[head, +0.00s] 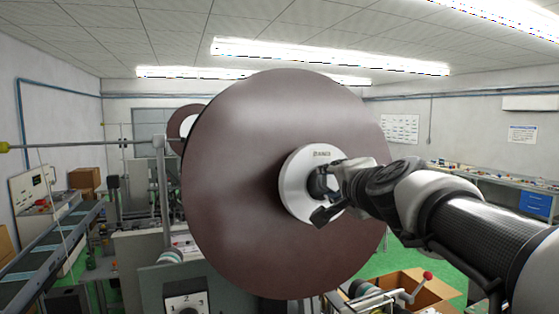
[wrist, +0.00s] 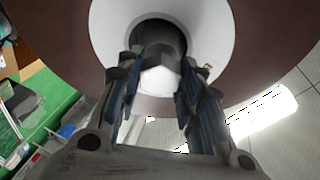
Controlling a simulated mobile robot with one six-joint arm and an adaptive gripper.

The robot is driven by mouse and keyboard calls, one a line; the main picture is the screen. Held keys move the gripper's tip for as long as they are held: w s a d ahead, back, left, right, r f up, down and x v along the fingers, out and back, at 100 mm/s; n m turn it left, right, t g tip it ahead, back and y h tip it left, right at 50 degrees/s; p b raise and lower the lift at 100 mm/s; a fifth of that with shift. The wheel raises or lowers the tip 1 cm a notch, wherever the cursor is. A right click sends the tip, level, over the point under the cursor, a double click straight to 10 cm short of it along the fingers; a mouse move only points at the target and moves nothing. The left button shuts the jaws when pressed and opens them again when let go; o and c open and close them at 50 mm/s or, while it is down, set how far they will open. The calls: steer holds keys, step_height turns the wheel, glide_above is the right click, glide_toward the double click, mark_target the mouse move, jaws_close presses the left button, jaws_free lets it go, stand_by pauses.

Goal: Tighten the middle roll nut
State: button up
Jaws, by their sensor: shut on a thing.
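A large brown roll (head: 240,200) with a pale round hub (head: 300,200) fills the middle of the head view. My gripper (head: 322,192) is at the hub's centre and covers what sits there. In the wrist view, the middle roll nut (wrist: 158,80) shows as a light, faceted end between my two fingers, in front of a dark cylinder (wrist: 160,38) in the hub's opening. My fingers are shut on the nut, one on each side. The nut's far side is hidden.
A smaller roll (head: 186,118) stands behind on the left. A conveyor (head: 50,258) runs along the left. An open cardboard box (head: 428,290) and a crank handle with a red knob (head: 427,276) are below right. A workbench (head: 490,185) lines the right wall.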

steer(key=m+p, duration=0.2)
steer(key=m+g+p, duration=0.1)
steer(key=m+p, duration=0.1)
steer(key=m, duration=0.1)
steer(key=m+p, duration=0.2)
steer(key=m, duration=0.1)
steer(key=shift+r+g, duration=0.25)
steer(key=shift+g, duration=0.15)
steer(key=m+g+y, duration=0.1)
steer(key=m, duration=0.4)
steer(key=m+g+y, duration=0.1)
steer(key=m, duration=0.4)
steer(key=shift+w+d, duration=0.15)
steer(key=shift+d, duration=0.05)
steer(key=m+y, duration=0.2)
steer(key=m, duration=0.3)
steer(key=shift+m, duration=0.4)
